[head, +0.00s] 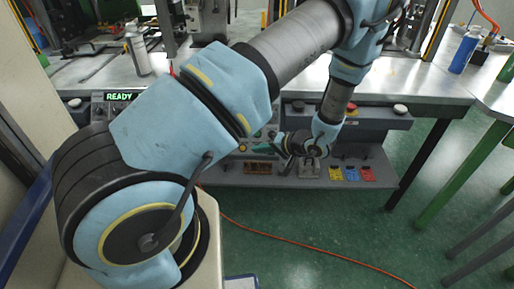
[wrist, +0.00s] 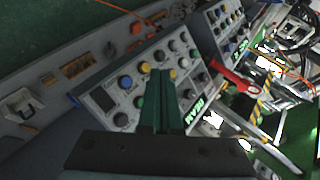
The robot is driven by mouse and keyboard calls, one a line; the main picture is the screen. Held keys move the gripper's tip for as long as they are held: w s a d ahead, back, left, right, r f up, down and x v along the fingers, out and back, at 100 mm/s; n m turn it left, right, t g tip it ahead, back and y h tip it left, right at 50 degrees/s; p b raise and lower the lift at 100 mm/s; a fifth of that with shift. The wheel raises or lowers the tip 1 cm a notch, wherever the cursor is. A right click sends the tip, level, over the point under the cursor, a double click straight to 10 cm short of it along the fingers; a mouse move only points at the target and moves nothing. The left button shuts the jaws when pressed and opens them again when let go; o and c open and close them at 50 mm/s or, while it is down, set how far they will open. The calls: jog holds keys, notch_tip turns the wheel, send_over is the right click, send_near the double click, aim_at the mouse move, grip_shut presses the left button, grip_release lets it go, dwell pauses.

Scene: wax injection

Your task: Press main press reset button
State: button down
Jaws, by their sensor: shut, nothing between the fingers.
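My gripper (wrist: 163,73) is shut and empty, its two green fingers together. In the wrist view it points over a grey control panel (wrist: 104,99) with several coloured buttons. Another yellow button (wrist: 172,75) shows just beside the fingertips. The labels are too small to read, so I cannot tell which is the main press reset button. I cannot tell whether the fingertips touch the panel. In the head view my arm hides most of the panel.
A second button panel (wrist: 212,22) and a red-handled object (wrist: 230,79) lie beyond. A lit READY display (head: 119,97) shows at left. A spray can (head: 138,49) and a blue bottle (head: 464,50) stand on tables. An orange cable (head: 300,246) crosses the green floor.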

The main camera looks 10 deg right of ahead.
jog(key=shift+w+f, duration=0.1)
jog(key=w+d+f+b, duration=0.1)
jog(key=w+f+b, duration=0.3)
jog(key=w+f, duration=0.1)
jog(key=shift+w+f, duration=0.25)
jog(key=shift+w, duration=0.5)
jog(key=shift+d, duration=0.1)
jog(key=shift+w+f+b, duration=0.1)
jog(key=shift+b, duration=0.25)
dwell(1.5)
jog(key=shift+w+d+f+b, duration=0.1)
jog(key=shift+w+f+b, duration=0.1)
jog(key=shift+b, duration=0.2)
jog(key=shift+w+f+b, duration=0.2)
jog(key=shift+w+b, duration=0.1)
jog(key=shift+b, duration=0.2)
dwell(0.6)
jog(key=shift+s+r, duration=0.1)
dwell(0.3)
jog(key=shift+s+r, duration=0.45)
jog(key=shift+s, duration=0.05)
